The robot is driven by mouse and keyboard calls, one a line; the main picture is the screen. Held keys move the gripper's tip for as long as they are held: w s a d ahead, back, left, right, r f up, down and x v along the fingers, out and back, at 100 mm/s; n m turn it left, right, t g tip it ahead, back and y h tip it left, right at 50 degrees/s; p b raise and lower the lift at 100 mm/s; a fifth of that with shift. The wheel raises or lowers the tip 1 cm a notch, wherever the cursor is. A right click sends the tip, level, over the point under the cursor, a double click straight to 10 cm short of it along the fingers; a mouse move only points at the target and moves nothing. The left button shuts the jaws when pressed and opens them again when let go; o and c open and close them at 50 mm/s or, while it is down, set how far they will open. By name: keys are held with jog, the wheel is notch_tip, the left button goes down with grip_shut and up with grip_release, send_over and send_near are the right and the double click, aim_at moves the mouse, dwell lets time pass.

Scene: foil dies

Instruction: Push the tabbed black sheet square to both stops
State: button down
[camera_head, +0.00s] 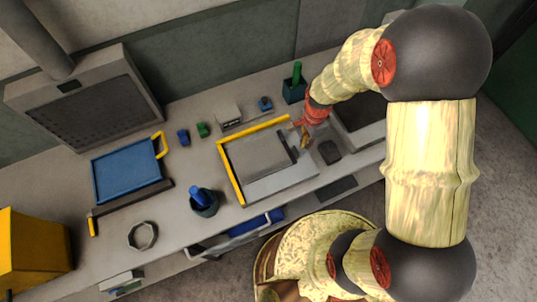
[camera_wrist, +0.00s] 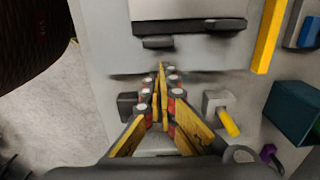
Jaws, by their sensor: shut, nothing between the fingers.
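A yellow L-shaped stop rail (camera_head: 226,172) runs along the left and far sides of a pale plate (camera_head: 283,182). A darker grey square (camera_head: 258,154), seemingly the sheet, lies inside the rail; its exact gaps to both stops are too small to tell. A dark tab bar (camera_head: 293,150) stands at its right edge and shows in the wrist view (camera_wrist: 190,27). My gripper (camera_head: 304,139) is shut and empty, just right of the tab bar. In the wrist view its fingertips (camera_wrist: 162,70) meet a little short of the bar, with a visible gap.
A dark cup with a blue handle (camera_head: 203,202) stands left of the plate. A blue tray (camera_head: 128,172) lies farther left. A dark green holder (camera_head: 294,90) and a small grey block with a yellow peg (camera_wrist: 217,103) stand near my gripper.

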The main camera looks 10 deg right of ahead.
aim_at(296, 149)
jog(key=shift+f+b, duration=0.4)
jog(key=shift+f, duration=0.35)
jog(key=shift+a+r, duration=0.1)
dwell(0.8)
jog(key=shift+s+a, duration=0.25)
jog(key=shift+a, duration=0.45)
jog(key=shift+s+a, duration=0.2)
jog(key=shift+a, duration=0.45)
jog(key=shift+s+a, duration=0.25)
jog(key=shift+a, duration=0.45)
jog(key=shift+d, duration=0.1)
jog(key=shift+w+d+p, duration=0.2)
jog(key=shift+d+p, duration=0.1)
jog(key=shift+d, duration=0.2)
notch_tip(296, 149, up, 8)
jog(key=p, duration=0.6)
